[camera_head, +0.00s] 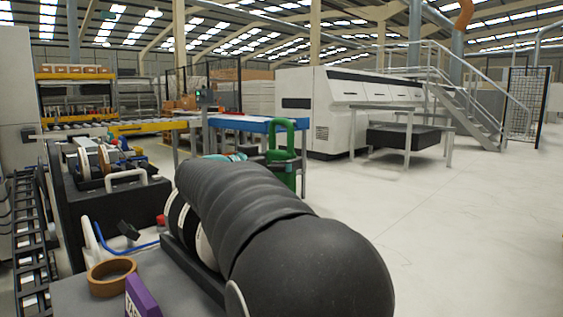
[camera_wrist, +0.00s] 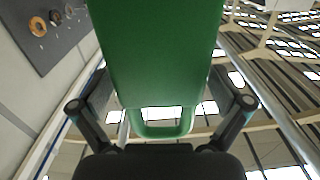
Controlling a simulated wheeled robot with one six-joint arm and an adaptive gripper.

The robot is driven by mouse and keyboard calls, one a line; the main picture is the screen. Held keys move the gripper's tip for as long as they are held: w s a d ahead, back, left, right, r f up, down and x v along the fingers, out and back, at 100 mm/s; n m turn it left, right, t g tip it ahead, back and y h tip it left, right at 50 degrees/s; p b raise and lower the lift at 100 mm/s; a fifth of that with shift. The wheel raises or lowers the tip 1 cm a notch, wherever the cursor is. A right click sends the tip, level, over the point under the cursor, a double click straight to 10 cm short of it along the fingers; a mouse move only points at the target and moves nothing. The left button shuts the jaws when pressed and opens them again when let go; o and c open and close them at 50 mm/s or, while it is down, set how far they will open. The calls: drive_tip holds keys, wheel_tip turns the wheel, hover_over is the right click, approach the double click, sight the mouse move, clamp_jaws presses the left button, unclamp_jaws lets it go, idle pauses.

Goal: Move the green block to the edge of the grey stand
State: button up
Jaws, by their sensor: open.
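The green block (camera_wrist: 155,50) fills the upper middle of the wrist view, with a loop-shaped handle at its lower end. My gripper (camera_wrist: 160,92) is open, with one finger on each side of the block; I cannot tell whether either finger touches it. In the head view the green block (camera_head: 285,150) stands upright in front of the blue-topped table. My gripper is mostly hidden there behind my dark arm. A grey metal stand (camera_head: 408,112) with legs is at the right of the head view; I cannot tell whether it is the task's stand.
A blue-topped table (camera_head: 240,123) is behind the block. A large white machine (camera_head: 340,100) and a staircase (camera_head: 468,112) stand farther back. A tape roll (camera_head: 112,277) and a purple box (camera_head: 142,297) lie at lower left. The floor at right is clear.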

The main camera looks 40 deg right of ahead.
drive_tip(key=s+a, duration=0.1)
drive_tip(key=a, duration=1.1)
